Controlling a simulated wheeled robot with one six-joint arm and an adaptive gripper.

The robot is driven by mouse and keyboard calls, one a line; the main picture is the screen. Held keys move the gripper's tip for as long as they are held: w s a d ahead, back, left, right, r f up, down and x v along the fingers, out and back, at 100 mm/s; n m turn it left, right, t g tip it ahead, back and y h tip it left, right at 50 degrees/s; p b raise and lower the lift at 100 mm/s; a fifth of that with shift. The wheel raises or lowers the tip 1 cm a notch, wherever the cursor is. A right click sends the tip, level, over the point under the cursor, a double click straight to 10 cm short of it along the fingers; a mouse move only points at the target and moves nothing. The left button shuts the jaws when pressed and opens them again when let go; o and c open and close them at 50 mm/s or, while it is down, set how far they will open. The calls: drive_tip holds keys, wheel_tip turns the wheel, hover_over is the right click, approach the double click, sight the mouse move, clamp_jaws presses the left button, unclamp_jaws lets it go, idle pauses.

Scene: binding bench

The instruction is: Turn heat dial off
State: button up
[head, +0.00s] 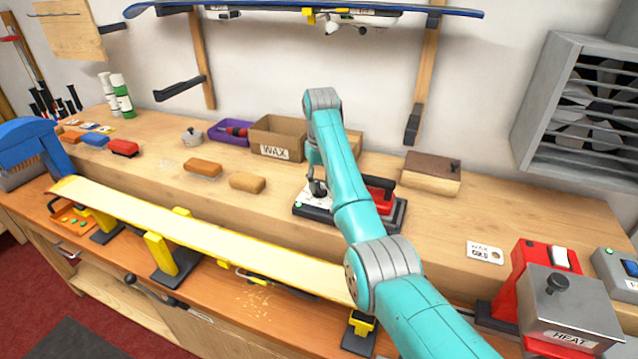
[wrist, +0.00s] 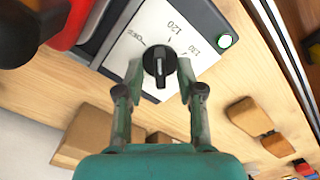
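The heat dial (wrist: 158,61) is a round black knob with a raised grip bar, on a white plate (wrist: 140,22) marked with numbers such as 120 and 130. A green light (wrist: 225,41) glows on the dark base beside the plate. In the head view my gripper (head: 317,188) is over the white plate (head: 311,200), and the dial is mostly hidden.
A red iron (head: 381,190) sits on the same unit, right of my gripper. A WAX box (head: 277,138) and a brown-topped block (head: 432,171) stand behind. Wax blocks (head: 247,182) lie left. A yellow ski (head: 200,230) runs along the front; a metal HEAT box (head: 570,305) stands right.

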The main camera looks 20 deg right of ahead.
drive_tip(key=shift+f, duration=0.55)
clamp_jaws()
drive_tip(key=shift+n, duration=0.4)
drive_tip(key=n, duration=0.2)
drive_tip(key=shift+d+n, duration=0.1)
drive_tip(key=shift+n, duration=2.1)
